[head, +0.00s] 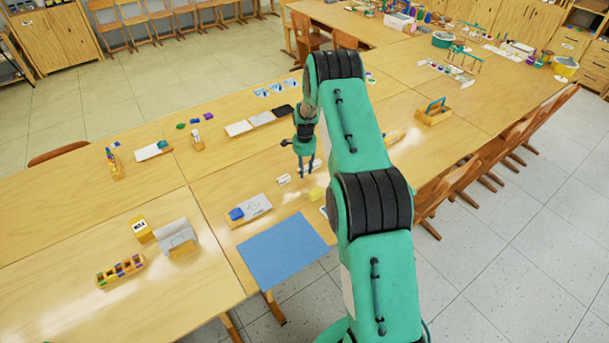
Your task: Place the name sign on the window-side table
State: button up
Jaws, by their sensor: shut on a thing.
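My gripper (306,174) points down over the middle table (232,197), near its centre. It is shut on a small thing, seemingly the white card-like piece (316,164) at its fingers. The fingers partly cover this piece, and its lettering is too small to read, so I cannot confirm that it is the name sign. Another small white card (284,180) with dark marks stands just left of the fingers. No window shows, so I cannot tell which table is the window-side one.
A blue mat (283,250), a yellow block (315,194) and a tray with a blue block (237,214) lie near the gripper. A yellow box (141,230) and a grey holder (177,237) stand at left. Chairs (464,185) line the right side.

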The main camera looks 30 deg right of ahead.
jog(key=shift+f, duration=1.55)
jog(key=shift+f, duration=0.2)
jog(key=o, duration=0.9)
jog(key=shift+r, duration=0.15)
notch_tip(320, 180, up, 12)
jog(key=shift+r+p, duration=0.1)
jog(key=shift+p, duration=0.4)
